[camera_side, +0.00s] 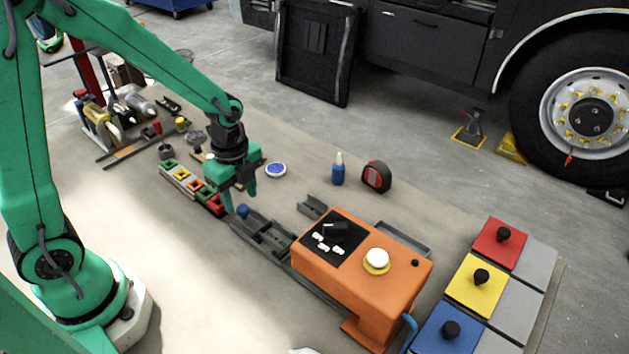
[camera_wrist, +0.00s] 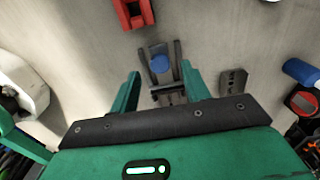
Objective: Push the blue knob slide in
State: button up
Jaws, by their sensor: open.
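The blue knob (camera_side: 242,211) stands at the left end of a dark grey slide rail (camera_side: 266,237). The rail runs toward the left side of an orange box (camera_side: 355,275). In the wrist view the blue knob (camera_wrist: 159,63) shows on the grey rail, between the two green fingers. My gripper (camera_side: 240,199) is open, with its fingers pointing down close above the knob. It also shows in the wrist view (camera_wrist: 161,71), with nothing held. I cannot tell whether a finger touches the knob.
Coloured blocks (camera_side: 183,180) lie in a row left of my gripper. A grey bracket (camera_side: 312,206) is beside the rail. A blue bottle (camera_side: 338,169) and a red-black tape measure (camera_side: 376,176) stand behind. Red, yellow and blue panels (camera_side: 448,332) with black knobs are at right.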

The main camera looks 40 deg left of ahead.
jog(key=shift+f, duration=1.35)
jog(key=shift+c, duration=0.2)
grip_shut()
